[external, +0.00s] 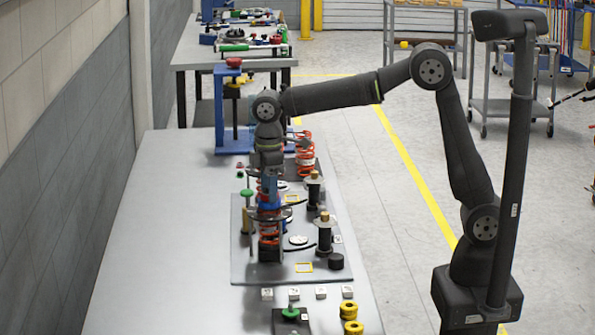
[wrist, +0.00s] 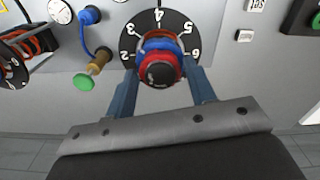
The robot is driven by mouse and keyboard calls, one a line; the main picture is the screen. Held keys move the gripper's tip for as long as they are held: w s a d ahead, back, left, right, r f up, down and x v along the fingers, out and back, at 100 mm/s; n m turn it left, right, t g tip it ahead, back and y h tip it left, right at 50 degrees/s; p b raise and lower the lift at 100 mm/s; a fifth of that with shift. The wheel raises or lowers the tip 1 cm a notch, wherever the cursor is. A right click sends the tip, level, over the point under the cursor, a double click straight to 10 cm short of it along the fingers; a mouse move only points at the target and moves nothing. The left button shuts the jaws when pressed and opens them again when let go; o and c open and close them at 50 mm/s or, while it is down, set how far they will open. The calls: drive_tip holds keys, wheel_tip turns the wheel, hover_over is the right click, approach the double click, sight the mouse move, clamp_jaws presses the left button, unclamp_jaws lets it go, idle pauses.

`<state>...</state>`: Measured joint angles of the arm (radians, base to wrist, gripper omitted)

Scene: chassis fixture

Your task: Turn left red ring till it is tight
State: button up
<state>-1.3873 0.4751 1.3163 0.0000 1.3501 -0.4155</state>
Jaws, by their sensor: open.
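In the wrist view a red ring (wrist: 160,66) with a dark centre sits in front of a blue ring (wrist: 158,43), over a black dial (wrist: 129,30) with white numbers. My gripper (wrist: 161,73) is open, with one finger on each side of the red ring. I cannot tell whether either finger touches it. In the external view my gripper (external: 268,200) points down over the near orange spring unit (external: 269,240) on the grey plate (external: 250,272). The red ring cannot be made out there. A second orange spring (external: 305,150) stands farther back.
A green-tipped pin (wrist: 84,81) with a wooden collar and an orange coil (wrist: 25,45) lie to the left in the wrist view. Black posts (external: 324,235) stand right of my gripper in the external view. The table's left side (external: 170,240) is clear.

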drive_tip(key=shift+c, duration=0.4)
drive_tip(key=c, duration=0.7)
drive_tip(key=shift+o, duration=0.2)
drive_tip(key=shift+m, duration=2.3)
drive_tip(key=m, duration=0.8)
drive_tip(key=shift+m, duration=2.3)
drive_tip(key=o, duration=0.7)
